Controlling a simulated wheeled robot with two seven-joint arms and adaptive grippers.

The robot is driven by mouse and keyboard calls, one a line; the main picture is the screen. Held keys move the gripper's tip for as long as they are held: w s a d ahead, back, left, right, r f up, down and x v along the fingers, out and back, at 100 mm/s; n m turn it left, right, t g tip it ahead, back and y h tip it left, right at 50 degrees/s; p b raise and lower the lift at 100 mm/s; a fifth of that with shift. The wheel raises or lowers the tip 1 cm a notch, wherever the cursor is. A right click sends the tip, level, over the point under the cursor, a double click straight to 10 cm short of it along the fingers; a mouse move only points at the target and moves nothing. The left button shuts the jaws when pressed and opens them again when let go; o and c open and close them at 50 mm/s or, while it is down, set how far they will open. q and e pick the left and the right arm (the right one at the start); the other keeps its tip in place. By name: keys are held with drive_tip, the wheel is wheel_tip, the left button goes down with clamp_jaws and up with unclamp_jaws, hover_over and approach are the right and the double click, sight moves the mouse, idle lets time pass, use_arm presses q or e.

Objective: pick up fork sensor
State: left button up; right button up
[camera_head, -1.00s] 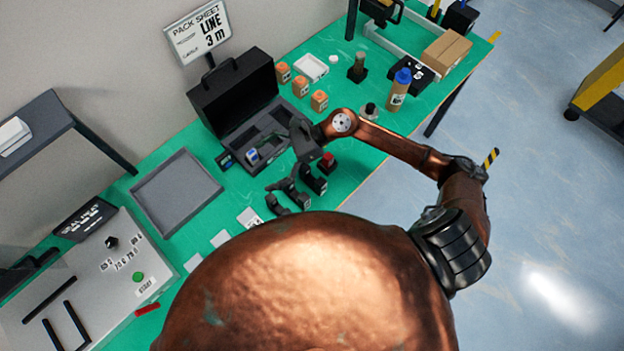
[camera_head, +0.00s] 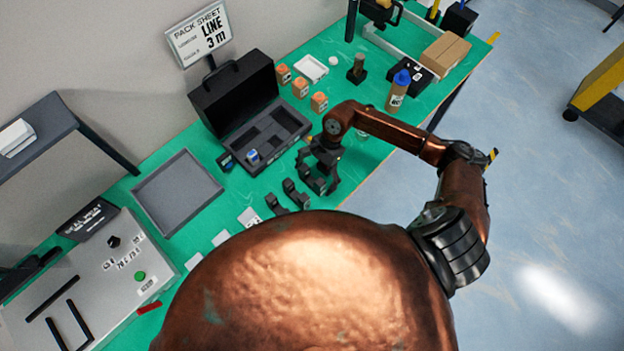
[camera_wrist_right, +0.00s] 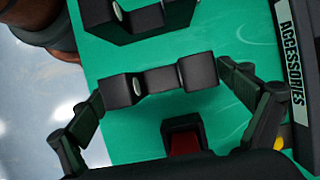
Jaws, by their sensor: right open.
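The fork sensors are black U-shaped blocks in a row on the green table. In the right wrist view one fork sensor (camera_wrist_right: 160,83) lies between the two spread fingers of my right gripper, with a gap visible at its left end. A second fork sensor (camera_wrist_right: 140,18) lies beyond it at the top. In the head view a fork sensor (camera_head: 296,193) lies beside my right gripper (camera_head: 318,178), which is open, points down and partly hides the nearest one. My left gripper is not in view.
An open black case (camera_head: 293,113) with a compartment insert stands behind the gripper. A small black block with a red face (camera_wrist_right: 185,140) sits close to the fingers. A grey tray (camera_head: 178,193) lies left.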

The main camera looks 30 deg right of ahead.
drive_tip(key=shift+a+f, duration=0.3)
drive_tip(key=shift+f, duration=0.35)
drive_tip(key=shift+c, duration=0.4)
drive_tip(key=c, duration=1.3)
